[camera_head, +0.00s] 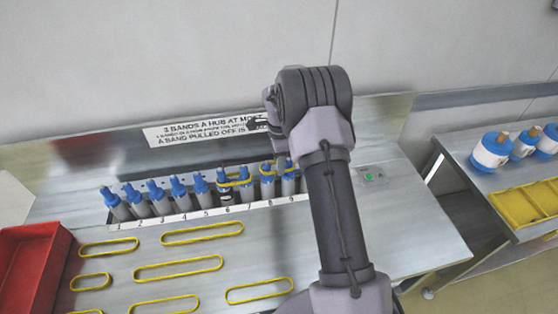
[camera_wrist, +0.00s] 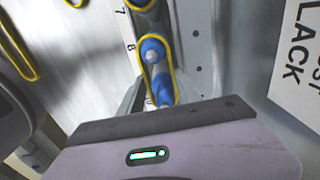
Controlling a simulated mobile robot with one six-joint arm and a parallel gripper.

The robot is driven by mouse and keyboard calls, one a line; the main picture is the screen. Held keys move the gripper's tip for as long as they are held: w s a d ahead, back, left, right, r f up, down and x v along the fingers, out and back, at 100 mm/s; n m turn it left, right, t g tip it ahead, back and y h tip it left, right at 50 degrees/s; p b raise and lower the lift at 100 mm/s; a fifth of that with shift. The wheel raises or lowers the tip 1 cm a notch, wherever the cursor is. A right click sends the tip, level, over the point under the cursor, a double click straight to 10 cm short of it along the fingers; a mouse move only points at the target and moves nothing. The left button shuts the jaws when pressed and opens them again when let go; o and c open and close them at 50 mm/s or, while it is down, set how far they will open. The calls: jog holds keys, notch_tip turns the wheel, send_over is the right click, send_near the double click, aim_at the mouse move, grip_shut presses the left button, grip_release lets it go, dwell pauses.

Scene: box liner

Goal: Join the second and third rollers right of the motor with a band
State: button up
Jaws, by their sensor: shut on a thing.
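A row of blue-topped rollers stands in a numbered rack; the one at 6 (camera_head: 225,188), with a red tip and dark base, looks like the motor. A yellow band (camera_wrist: 138,62) loops around roller 8 (camera_wrist: 152,52) and runs along both sides toward roller 9 (camera_wrist: 163,92). In the head view this band (camera_head: 267,177) shows beside my arm. My gripper (camera_wrist: 160,104) is shut on the band at roller 9's end; its fingertips are mostly hidden. I cannot tell whether the band sits around roller 9.
Another band (camera_head: 235,184) spans rollers 6 and 7. Several loose yellow bands, such as one (camera_head: 178,268), lie on the metal bench. A red bin (camera_head: 30,270) stands at left. A sign (camera_head: 205,131) is on the back panel.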

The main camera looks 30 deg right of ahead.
jog(key=o, duration=1.4)
jog(key=shift+r, duration=0.1)
